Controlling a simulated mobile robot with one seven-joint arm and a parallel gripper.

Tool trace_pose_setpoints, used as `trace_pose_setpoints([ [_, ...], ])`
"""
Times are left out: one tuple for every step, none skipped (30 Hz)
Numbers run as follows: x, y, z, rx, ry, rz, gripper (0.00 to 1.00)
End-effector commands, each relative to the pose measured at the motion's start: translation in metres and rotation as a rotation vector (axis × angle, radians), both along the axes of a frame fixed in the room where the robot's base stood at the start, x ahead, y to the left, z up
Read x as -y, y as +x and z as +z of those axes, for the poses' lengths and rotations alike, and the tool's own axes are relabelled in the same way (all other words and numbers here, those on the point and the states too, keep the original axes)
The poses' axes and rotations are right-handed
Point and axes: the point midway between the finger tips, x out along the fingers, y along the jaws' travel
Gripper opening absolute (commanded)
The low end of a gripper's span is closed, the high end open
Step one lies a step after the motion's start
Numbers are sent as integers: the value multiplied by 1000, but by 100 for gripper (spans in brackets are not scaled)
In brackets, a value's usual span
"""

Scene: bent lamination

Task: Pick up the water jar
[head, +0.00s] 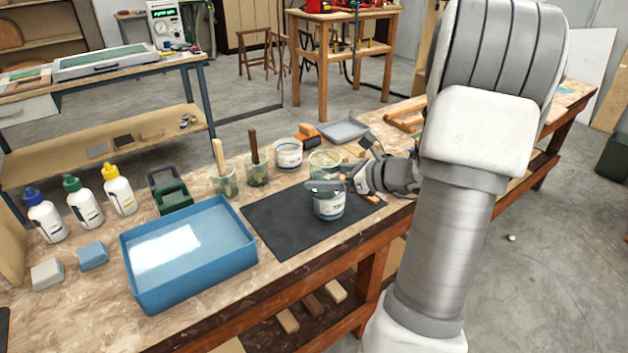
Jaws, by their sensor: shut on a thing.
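A short jar (329,203) with a white label and a dark upper part is over the black mat on the workbench. My gripper (328,187) reaches in from the right and is shut on this jar near its rim. The label is too small to read, so I cannot confirm that it is the water jar. I cannot tell whether its base touches the mat. Two clear jars with greenish contents stand behind and left, one (222,181) with a light-handled tool and one (257,172) with a dark-handled tool. Another open jar (325,161) stands just behind my gripper.
The black mat (285,228) is otherwise mostly clear. A blue water tray (190,285) lies to its left, with several bottles (119,190) and a green tool (171,195) beyond. A white tub (288,154) and a grey tray (344,130) are behind. The bench edge is in front.

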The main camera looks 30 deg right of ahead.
Motion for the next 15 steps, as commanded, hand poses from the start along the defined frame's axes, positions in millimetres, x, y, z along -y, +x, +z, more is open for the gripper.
trace_pose_setpoints([
  [4, -1, 3, 1, 0, -2, 4],
  [5, -2, 4, 2, -1, -1, 4],
  [7, -3, 5, 1, -1, -1, 4],
  [8, -3, 6, 2, -2, 0, 4],
  [9, -4, 7, 2, -2, 0, 4],
  [11, -4, 8, 3, -1, 0, 4],
  [11, -5, 8, 3, -1, 1, 4],
  [12, -5, 9, 2, 0, 0, 4],
  [13, -5, 9, 1, 0, 0, 4],
  [14, -6, 10, 1, 0, 0, 4],
  [15, -6, 10, 1, 0, 0, 4],
  [15, -6, 10, 1, 0, 0, 4],
  [16, -7, 11, 1, 0, 0, 4],
  [16, -7, 11, 0, 0, 0, 4],
  [16, -7, 11, 0, 0, 0, 4],
])
